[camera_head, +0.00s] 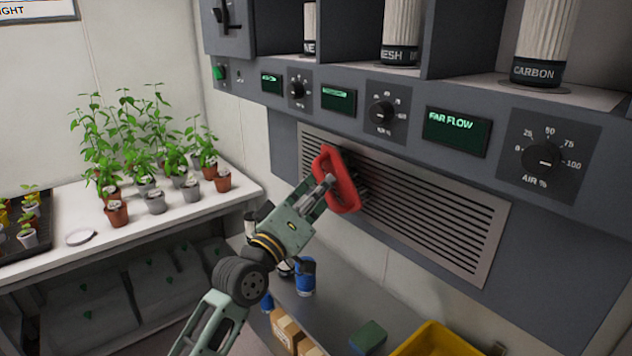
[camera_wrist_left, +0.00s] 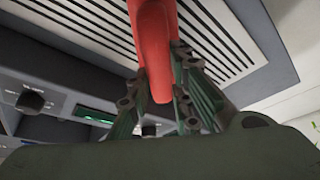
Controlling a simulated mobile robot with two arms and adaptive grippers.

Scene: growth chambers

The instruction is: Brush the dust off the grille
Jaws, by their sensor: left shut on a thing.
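The grille (camera_head: 430,221) is a pale metal panel with dark horizontal slots, set in the grey cabinet front below the dials. My left gripper (camera_head: 326,188) is shut on a red brush (camera_head: 347,190) and holds it at the left part of the grille. In the left wrist view the red brush (camera_wrist_left: 155,50) stands between the fingers, with the slotted grille (camera_wrist_left: 228,45) behind it. The brush hides part of the slots. I cannot tell whether its bristles touch the grille. No dust can be made out clearly. My right gripper is not in view.
Dials and green displays (camera_head: 457,131) sit above the grille, with filter cylinders (camera_head: 540,45) on shelves. Below are a blue bottle (camera_head: 305,277), a green block (camera_head: 368,337) and a yellow bin (camera_head: 435,340). Potted seedlings (camera_head: 156,203) stand on a white bench at left.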

